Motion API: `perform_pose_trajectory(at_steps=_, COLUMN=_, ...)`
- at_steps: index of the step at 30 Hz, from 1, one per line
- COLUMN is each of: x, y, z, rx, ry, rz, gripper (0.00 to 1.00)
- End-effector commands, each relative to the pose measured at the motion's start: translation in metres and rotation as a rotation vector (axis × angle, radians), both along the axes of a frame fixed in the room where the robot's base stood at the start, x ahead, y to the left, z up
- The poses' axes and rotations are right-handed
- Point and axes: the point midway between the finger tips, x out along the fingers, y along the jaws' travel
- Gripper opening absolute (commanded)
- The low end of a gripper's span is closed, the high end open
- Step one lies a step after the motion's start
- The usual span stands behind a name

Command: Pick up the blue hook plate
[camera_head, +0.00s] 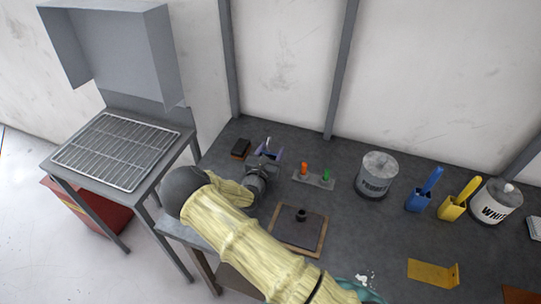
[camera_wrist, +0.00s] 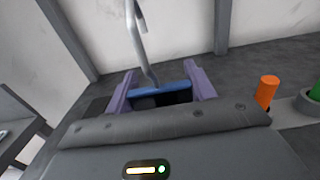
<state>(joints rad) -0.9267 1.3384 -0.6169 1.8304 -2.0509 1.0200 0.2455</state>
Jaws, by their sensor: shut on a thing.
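The blue hook plate (camera_wrist: 174,91) is between the two purple fingers of my gripper (camera_wrist: 161,88) in the wrist view. Its blue edge spans from finger to finger, and a bent grey metal hook (camera_wrist: 139,45) rises from it. My gripper is shut on the plate. In the head view my gripper (camera_head: 268,153) is over the back left part of the dark table, with the hook's pale tip showing between the fingers. The plate's lower part is hidden, and I cannot tell whether it touches the table.
A holder with an orange peg (camera_head: 304,168) and a green peg (camera_head: 326,174) stands just right of my gripper. A small dark box (camera_head: 241,148) lies to its left.

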Motion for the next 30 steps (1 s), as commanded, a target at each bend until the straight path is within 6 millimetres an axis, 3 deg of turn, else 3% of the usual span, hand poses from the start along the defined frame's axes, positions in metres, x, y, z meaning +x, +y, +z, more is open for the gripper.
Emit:
perform_pose_trajectory(at_steps=16, x=0.000, y=0.000, z=0.083, rx=0.003, ry=-0.002, rz=0.000, gripper=0.26)
perform_pose_trajectory(at_steps=30, x=0.000, y=0.000, z=0.092, rx=0.000, ry=-0.001, rz=0.001, gripper=0.26)
